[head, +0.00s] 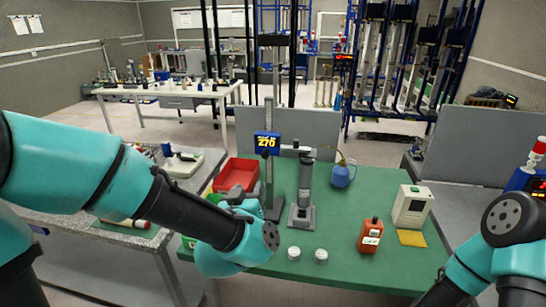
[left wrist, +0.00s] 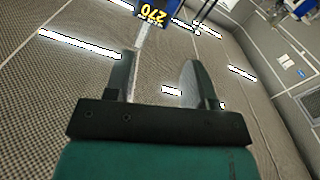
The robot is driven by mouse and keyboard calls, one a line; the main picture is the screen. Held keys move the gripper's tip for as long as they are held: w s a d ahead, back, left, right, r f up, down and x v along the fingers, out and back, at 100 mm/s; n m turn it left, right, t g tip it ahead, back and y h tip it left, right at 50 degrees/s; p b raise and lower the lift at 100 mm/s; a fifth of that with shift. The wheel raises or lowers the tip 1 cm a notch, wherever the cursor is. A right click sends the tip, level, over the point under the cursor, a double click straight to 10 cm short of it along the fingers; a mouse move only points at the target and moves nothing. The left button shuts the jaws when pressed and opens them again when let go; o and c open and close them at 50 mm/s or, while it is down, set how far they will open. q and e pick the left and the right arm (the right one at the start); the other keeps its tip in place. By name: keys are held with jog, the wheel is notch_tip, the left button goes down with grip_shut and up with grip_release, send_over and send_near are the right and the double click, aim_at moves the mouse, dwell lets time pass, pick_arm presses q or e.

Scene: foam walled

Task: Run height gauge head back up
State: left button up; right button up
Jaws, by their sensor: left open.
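The height gauge has a tall grey column (head: 269,90) standing on the green bench mat, with a blue head (head: 266,143) whose display reads 270. The display also shows at the top of the left wrist view (left wrist: 151,13), beyond the fingertips. My left arm reaches across from the left, its wrist just left of the gauge's base. In the left wrist view my left gripper (left wrist: 158,60) is open, with nothing between its two fingers.
A grey stand with a cylinder (head: 304,185) is right of the gauge. A red bin (head: 236,174) is left of it. A blue bottle (head: 342,174), orange container (head: 370,236), white box (head: 411,206), yellow pad (head: 411,238) and two white discs share the green mat (head: 335,215).

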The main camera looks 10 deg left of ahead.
aim_at(265, 156)
pick_arm(q)
jog(key=shift+w, duration=0.1)
jog(key=w, duration=1.7)
jog(key=shift+w+a, duration=0.1)
jog(key=shift+a, duration=0.3)
jog(key=shift+c, duration=0.3)
grip_shut()
